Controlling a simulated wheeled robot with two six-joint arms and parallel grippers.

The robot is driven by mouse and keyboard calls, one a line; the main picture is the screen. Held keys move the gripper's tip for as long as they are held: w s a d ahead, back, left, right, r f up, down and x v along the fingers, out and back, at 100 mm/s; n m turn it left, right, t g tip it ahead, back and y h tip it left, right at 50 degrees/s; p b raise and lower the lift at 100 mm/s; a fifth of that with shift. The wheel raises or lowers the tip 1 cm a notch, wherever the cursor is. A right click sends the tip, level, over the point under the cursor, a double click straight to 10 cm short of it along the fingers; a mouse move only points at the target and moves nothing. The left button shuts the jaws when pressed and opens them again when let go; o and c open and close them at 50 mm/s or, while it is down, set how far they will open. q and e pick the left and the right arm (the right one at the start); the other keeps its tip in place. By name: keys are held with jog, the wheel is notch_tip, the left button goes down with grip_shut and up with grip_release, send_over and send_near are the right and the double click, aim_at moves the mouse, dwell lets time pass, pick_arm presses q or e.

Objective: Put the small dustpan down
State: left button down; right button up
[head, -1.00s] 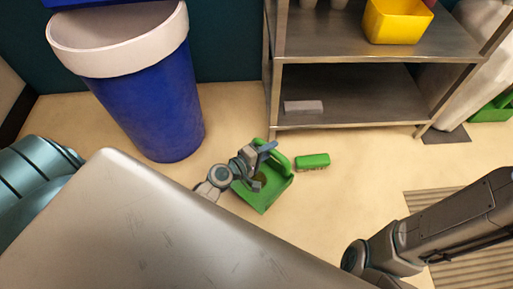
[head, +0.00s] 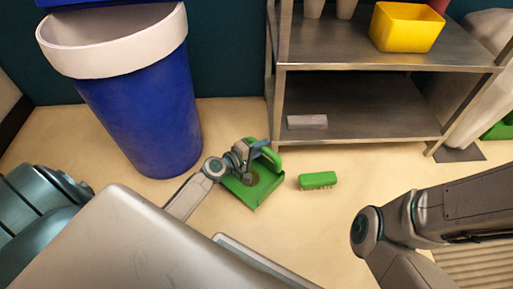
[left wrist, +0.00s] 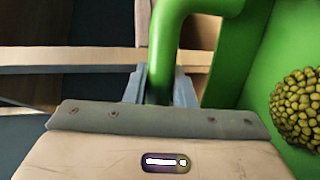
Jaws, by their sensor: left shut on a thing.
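The small green dustpan (head: 262,190) is low near the floor in the head view, between the blue bin and the metal shelf. I cannot tell whether it touches the floor. My left gripper (head: 256,148) is at its handle. In the left wrist view the fingers of my left gripper (left wrist: 160,85) are closed around the green handle (left wrist: 166,45). A pile of greenish beans (left wrist: 298,108) lies in the pan (left wrist: 258,95). My right gripper is not in view; only my right arm shows at the lower right.
A green brush (head: 318,180) lies on the floor right of the dustpan. A blue bin (head: 150,120) with a white rim stands at the left. A metal shelf (head: 365,138) stands behind, with a yellow container (head: 407,27) on top. Open floor lies around the brush.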

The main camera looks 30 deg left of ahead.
pick_arm(q)
jog(key=w+a+f+b, duration=0.3)
jog(key=f+b, duration=0.1)
jog(key=shift+w+a+b, duration=0.2)
jog(key=shift+w+b, duration=0.1)
jog(key=shift+w, duration=0.1)
jog(key=c, duration=1.6)
grip_release()
jog(key=shift+f, duration=0.15)
jog(key=shift+c, duration=0.2)
jog(key=o, duration=0.4)
jog(key=shift+o, duration=0.2)
